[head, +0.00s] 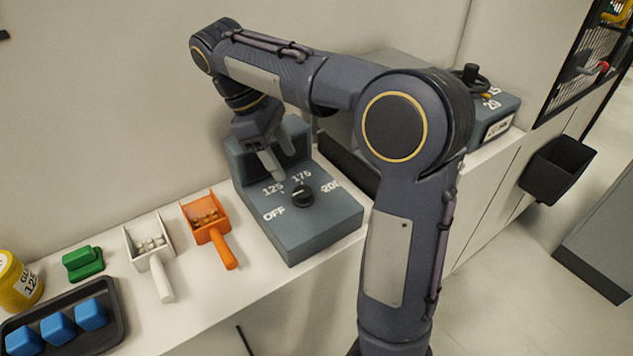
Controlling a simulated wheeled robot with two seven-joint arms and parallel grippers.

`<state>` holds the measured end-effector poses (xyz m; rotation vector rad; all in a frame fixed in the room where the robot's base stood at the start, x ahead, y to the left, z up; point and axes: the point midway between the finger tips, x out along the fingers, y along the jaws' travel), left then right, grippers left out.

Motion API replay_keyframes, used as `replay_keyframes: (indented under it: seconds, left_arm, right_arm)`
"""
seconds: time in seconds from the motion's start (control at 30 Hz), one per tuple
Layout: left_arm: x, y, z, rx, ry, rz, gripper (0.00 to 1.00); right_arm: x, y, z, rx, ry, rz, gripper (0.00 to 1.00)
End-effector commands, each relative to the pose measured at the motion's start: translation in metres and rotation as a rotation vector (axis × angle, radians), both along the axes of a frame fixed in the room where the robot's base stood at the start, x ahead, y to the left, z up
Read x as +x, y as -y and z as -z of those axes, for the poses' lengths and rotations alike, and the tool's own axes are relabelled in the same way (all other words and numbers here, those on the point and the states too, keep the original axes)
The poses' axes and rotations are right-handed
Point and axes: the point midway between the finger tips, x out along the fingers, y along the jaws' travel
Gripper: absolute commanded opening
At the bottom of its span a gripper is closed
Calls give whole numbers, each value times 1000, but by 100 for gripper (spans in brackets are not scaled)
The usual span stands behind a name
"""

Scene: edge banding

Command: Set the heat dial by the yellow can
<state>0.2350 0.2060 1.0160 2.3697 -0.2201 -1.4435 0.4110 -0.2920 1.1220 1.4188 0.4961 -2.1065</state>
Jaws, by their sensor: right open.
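The heat dial (302,196) is a small black knob on top of a grey-blue control box (318,228). White marks around it read OFF, 125, 175 and 200. I cannot tell surely which mark its pointer faces. The yellow can (17,283) stands at the far left, cut by the picture edge; its white label shows 125. My right gripper (276,163) is open and empty, pointing down above the back left part of the box, behind the dial and apart from it. My left gripper is not in view.
An orange scoop (208,220) and a white scoop (150,250) hold small pellets. A green block (83,263) and a black tray (85,340) with blue blocks lie further left. Another grey machine (497,110) stands at the back right. A black bin (557,170) hangs at right.

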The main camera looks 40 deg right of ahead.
Motion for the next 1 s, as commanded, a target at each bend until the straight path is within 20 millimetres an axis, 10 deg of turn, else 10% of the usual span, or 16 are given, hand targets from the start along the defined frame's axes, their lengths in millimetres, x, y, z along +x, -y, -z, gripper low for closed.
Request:
replay_keyframes:
  seconds: [0.53, 1.0]
  left_arm:
    - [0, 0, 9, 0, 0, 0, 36]
    - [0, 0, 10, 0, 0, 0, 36]
  right_arm:
    - [-20, 16, 64, -5, -9, -2, 56]
    - [-22, 18, 71, -4, -7, -2, 44]
